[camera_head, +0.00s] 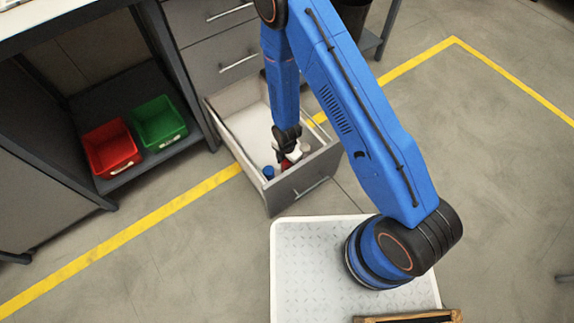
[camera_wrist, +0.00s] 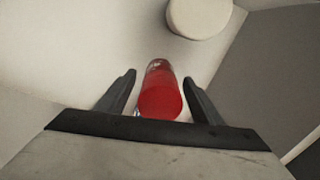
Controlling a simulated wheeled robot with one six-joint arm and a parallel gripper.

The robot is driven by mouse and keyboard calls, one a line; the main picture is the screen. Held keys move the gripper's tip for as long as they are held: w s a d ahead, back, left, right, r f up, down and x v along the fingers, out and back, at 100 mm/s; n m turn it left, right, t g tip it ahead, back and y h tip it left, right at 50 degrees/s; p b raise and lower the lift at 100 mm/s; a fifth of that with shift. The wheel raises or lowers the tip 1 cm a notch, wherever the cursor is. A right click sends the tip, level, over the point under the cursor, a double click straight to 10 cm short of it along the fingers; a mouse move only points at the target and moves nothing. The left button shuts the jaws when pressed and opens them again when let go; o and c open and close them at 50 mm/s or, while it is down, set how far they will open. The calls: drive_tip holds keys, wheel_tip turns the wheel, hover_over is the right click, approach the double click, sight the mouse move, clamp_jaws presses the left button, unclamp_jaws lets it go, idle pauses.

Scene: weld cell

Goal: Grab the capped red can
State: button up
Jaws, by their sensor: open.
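The red can (camera_wrist: 160,94) lies in view between the two fingers of my gripper (camera_wrist: 160,77) in the wrist view. Its smooth round red end faces the camera, and its far end looks darker with a pale spot. The fingers are open, one on each side, with a gap showing on both sides. In the head view my gripper (camera_head: 289,156) is down inside the open drawer, and a small patch of red (camera_head: 285,166) shows just below it. Most of the can is hidden there by my gripper.
The open drawer (camera_head: 238,140) has walls close around my gripper. A blue-topped item (camera_head: 268,172) stands near its front left; a pale round item (camera_wrist: 199,17) lies beyond the can. Red (camera_head: 112,148) and green (camera_head: 160,122) bins sit on a shelf at left.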

drive_tip(key=shift+c, duration=0.5)
drive_tip(key=c, duration=1.2)
drive_tip(key=shift+o, duration=0.2)
drive_tip(key=shift+r, duration=0.1)
